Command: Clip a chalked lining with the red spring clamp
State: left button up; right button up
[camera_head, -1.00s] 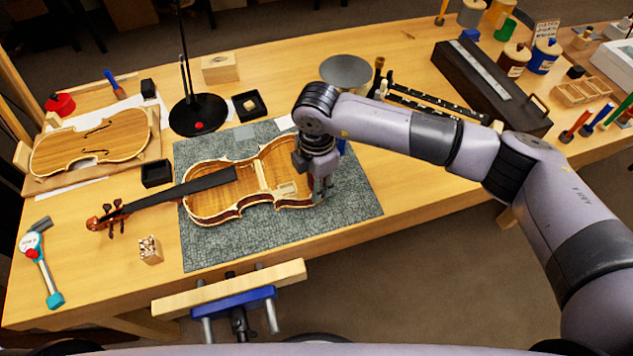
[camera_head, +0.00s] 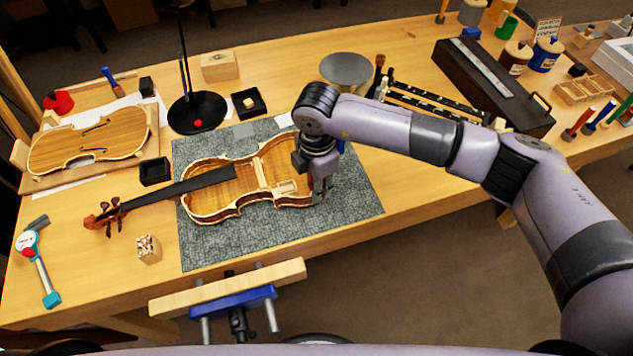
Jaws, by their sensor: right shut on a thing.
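The open violin body (camera_head: 225,199), without its top, lies on a grey mat (camera_head: 221,246) with its neck pointing left. Its inside and the pale lining along its rim show; chalk marks are too small to tell. My right gripper (camera_head: 321,194) points down at the right end of the body. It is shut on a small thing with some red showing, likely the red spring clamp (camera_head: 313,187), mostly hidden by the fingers. I cannot tell whether the clamp touches the rim. My left gripper is not in view.
A violin top plate (camera_head: 88,142) lies on a board at the left. A lamp with a round black base (camera_head: 197,113) and a black tray (camera_head: 249,103) stand behind the mat. A wooden vise (camera_head: 228,289) juts from the front edge. The mat's right part is clear.

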jog(key=shift+f+b, duration=1.15)
jog(key=shift+f, duration=0.35)
jog(key=o, duration=1.1)
jog(key=shift+r, duration=0.2)
notch_tip(320, 180, up, 12)
jog(key=shift+f, duration=0.15)
